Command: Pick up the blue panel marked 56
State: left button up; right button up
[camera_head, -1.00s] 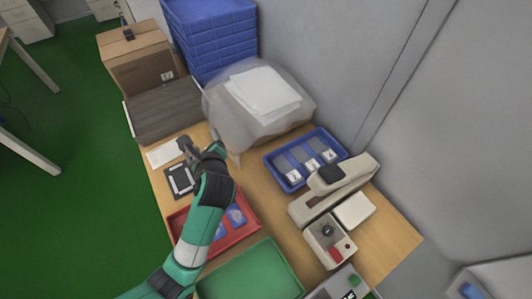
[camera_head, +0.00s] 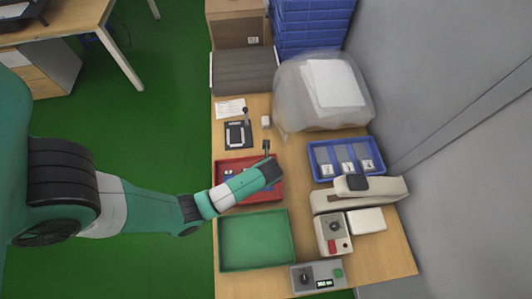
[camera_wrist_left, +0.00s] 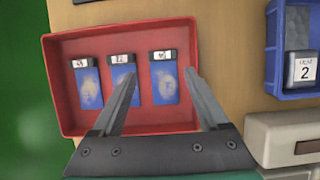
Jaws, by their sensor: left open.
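The red tray (camera_head: 219,196) lies on the table, and my left arm covers part of it in the head view. In the left wrist view the red tray (camera_wrist_left: 70,122) holds three blue panels: left (camera_wrist_left: 88,88), middle (camera_wrist_left: 123,84) and right (camera_wrist_left: 164,83). Each has a white label at its top end; the marks are too small to read surely, so I cannot tell which is 56. My left gripper (camera_wrist_left: 161,80) is open and empty above the tray, its fingers pointing over the middle and right panels. It also shows in the head view (camera_head: 267,148). My right gripper is out of view.
A blue tray (camera_head: 313,162) with numbered compartments stands right of the red tray. A green tray (camera_head: 255,240) is in front. A beige lever device (camera_head: 385,193), a control box (camera_head: 330,234) and a plastic-wrapped bundle (camera_head: 300,100) crowd the right side.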

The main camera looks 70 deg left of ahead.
pick_arm(q)
jog(key=shift+x, duration=0.95)
jog(key=b+x, duration=0.2)
jog(key=x, duration=0.3)
jog(key=shift+w+a+b, duration=0.15)
jog(key=shift+w+b, duration=0.05)
jog(key=shift+b, duration=0.15)
jog(key=c, duration=1.1)
jog(key=shift+r, duration=0.15)
